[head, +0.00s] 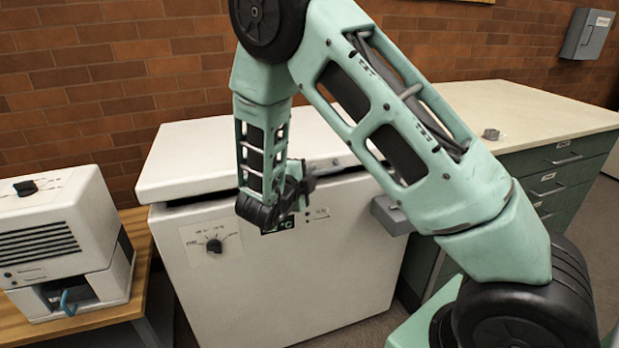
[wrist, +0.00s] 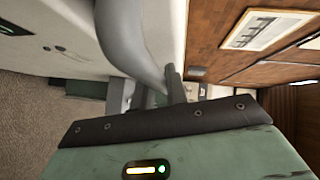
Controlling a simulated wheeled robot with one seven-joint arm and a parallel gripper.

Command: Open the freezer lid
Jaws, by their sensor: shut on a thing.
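The white chest freezer (head: 290,270) stands in the middle of the head view, with a dial and a small display on its front. Its white lid (head: 190,155) lies nearly level over the body, with a dark gap or seal under its front edge. My gripper (head: 308,178) is at the front of the lid, by the grey lid handle (head: 335,163). In the wrist view the handle (wrist: 130,40) runs down as a grey curved bar to my gripper (wrist: 147,95), which is shut on it. My arm hides part of the lid and freezer front.
A white device (head: 60,235) stands on a wooden table (head: 140,270) at the left, close to the freezer. A green drawer cabinet (head: 560,165) with a pale top stands at the right. A brick wall (head: 70,70) is behind. A grey box (head: 587,35) hangs at upper right.

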